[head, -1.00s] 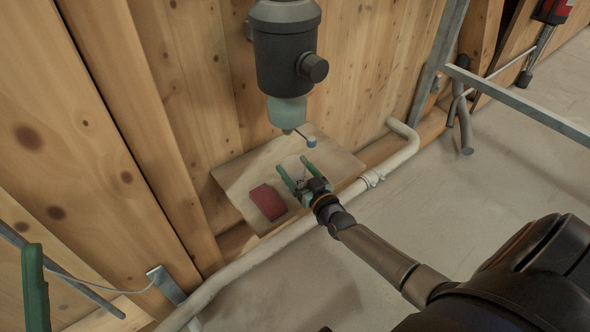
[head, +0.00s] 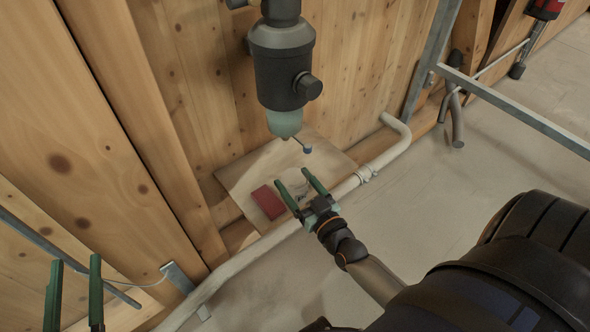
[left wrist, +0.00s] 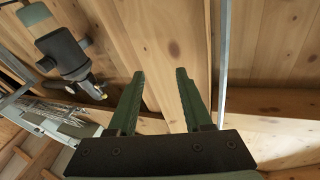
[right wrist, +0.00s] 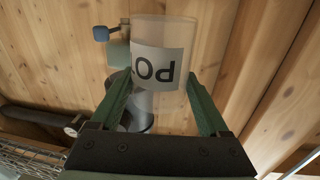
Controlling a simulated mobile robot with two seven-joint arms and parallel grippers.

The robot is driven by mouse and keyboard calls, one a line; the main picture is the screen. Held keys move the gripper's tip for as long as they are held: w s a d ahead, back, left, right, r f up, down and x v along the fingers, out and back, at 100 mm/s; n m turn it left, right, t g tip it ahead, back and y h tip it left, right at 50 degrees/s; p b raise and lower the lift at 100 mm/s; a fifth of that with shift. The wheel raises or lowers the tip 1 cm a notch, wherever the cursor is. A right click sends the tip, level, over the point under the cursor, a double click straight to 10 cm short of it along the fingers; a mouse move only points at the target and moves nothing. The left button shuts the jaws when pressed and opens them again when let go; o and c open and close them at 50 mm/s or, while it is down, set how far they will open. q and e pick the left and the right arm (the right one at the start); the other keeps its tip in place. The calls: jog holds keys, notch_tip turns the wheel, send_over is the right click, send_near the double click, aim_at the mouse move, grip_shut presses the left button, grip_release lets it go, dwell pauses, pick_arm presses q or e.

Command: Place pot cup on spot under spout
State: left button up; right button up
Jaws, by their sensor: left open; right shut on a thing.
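The pot cup (right wrist: 158,60) is a clear cup with a white label reading "PO", seen upside down in the right wrist view. My right gripper (right wrist: 158,74) is shut on it, one finger on each side. In the head view this right gripper (head: 291,176) is over the front of a wooden board (head: 245,178), and the clear cup hardly shows. The spout (head: 284,123) is the pale green lower end of a dark dispenser, above and behind the gripper. The marked spot cannot be made out. My left gripper (head: 76,260) is open and empty at the lower left.
A red block (head: 267,202) lies on the board, left of my right gripper. A blue-tipped lever (head: 307,149) sticks out beside the spout. A pale pipe (head: 335,192) runs along the board's front edge. A wooden wall (head: 190,80) stands behind.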

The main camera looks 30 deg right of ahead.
pick_arm(q)
jog(key=shift+f+n+g+y, duration=0.4)
jog(key=shift+f+g, duration=0.2)
jog(key=shift+f, duration=0.9)
pick_arm(e)
jog(key=shift+s+a+r, duration=0.35)
jog(key=shift+s+a, duration=0.05)
jog(key=shift+s, duration=0.2)
